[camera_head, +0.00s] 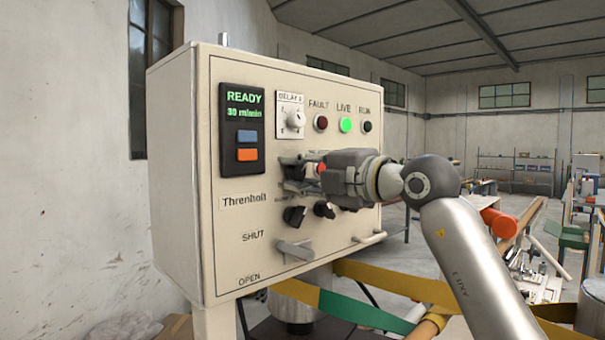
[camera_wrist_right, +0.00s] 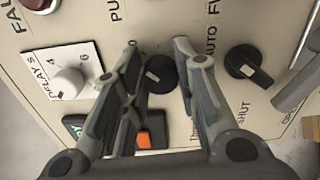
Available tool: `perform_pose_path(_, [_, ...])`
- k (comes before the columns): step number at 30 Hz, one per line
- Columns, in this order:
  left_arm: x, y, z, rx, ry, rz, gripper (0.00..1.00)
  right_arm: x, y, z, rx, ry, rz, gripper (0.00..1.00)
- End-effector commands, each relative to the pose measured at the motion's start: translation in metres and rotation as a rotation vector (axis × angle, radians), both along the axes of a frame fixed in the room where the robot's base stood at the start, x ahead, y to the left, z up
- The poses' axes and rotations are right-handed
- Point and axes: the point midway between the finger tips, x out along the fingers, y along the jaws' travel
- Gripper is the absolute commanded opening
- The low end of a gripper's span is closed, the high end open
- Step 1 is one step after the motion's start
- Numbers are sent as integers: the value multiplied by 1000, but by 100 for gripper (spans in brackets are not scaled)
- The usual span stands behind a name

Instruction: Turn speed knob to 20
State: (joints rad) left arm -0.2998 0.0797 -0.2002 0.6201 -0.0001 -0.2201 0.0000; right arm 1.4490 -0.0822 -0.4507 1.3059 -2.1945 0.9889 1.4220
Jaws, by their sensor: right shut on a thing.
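The control panel (camera_head: 235,215) has a dark display (camera_head: 242,104) that reads READY and 30 m/min. My right gripper (camera_head: 293,172) is at the panel face, below the delay dial. In the right wrist view my gripper's fingers (camera_wrist_right: 158,85) stand on either side of a black knob (camera_wrist_right: 160,73) with a pale pointer mark, and they are shut on it. In the head view the gripper hides this knob. Its name label and most of its scale are hidden. My left gripper is not in view.
A white delay dial (camera_head: 294,119) and a lit green LIVE lamp (camera_head: 345,125) are above the gripper. Two black knobs, one at the left (camera_head: 294,216) and one at the right (camera_head: 325,209), and a grey lever handle (camera_head: 295,250) stick out below it.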

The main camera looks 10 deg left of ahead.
Motion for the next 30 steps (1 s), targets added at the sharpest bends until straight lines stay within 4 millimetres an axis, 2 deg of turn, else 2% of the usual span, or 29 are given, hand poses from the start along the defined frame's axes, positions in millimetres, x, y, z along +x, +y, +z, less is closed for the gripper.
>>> perform_pose_path(5, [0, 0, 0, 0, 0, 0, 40, 0, -1, 1, 0, -2, -2, 4])
perform_pose_path(6, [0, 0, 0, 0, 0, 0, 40, 0, -1, 1, 0, -2, -2, 33])
perform_pose_path(10, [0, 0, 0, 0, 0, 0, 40, 0, -1, 0, 0, -2, -2, 49])
perform_pose_path(22, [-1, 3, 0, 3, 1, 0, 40, -2, -4, 0, 0, -2, -1, 49])
perform_pose_path(26, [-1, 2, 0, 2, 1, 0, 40, -9, -16, 0, 0, -2, -2, 49])
perform_pose_path(30, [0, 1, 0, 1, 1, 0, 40, -23, -38, 0, -1, -4, -4, 49])
